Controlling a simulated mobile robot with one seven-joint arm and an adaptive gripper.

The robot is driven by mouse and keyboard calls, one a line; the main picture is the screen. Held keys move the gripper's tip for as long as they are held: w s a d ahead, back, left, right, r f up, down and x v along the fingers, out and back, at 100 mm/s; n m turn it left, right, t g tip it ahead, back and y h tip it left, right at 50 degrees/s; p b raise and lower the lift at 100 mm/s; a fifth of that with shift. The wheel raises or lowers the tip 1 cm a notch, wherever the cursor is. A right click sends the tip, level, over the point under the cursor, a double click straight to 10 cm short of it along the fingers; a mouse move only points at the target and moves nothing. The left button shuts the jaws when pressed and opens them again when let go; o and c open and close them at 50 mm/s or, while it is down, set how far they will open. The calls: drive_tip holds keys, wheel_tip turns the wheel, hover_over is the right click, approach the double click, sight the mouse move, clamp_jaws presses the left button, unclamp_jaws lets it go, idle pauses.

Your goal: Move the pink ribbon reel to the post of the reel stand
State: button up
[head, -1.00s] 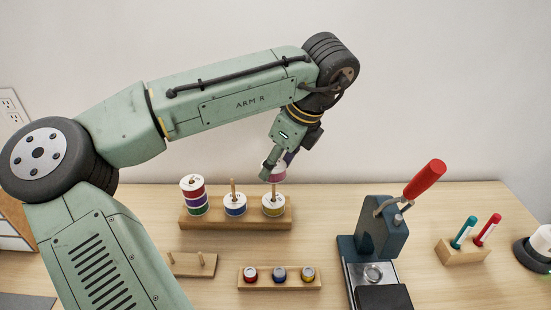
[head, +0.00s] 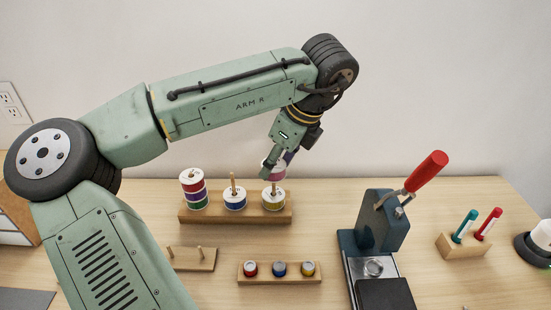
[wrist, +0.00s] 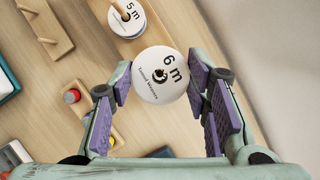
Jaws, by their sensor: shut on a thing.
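In the wrist view the reel's white face, marked 6 m (wrist: 158,76), sits between the two purple pads, with a dark centre hole. The fingers partly hide the reel in the head view. Right below it, a post (head: 274,189) rises from a yellow reel (head: 273,203) on the stand. The held reel appears above the post's top; whether they touch cannot be told.
The stand also bears a stack of reels (head: 193,190) at left and a blue reel (head: 235,203) in the middle. In front are a small two-peg board (head: 192,260) and a block with several small pots (head: 279,272). A red-handled press (head: 378,240) stands at right.

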drive_tip(key=shift+f+b, duration=0.4)
drive_tip(key=shift+f, duration=0.5)
drive_tip(key=o, duration=1.1)
drive_tip(key=shift+r, duration=0.1)
drive_tip(key=v, duration=1.2)
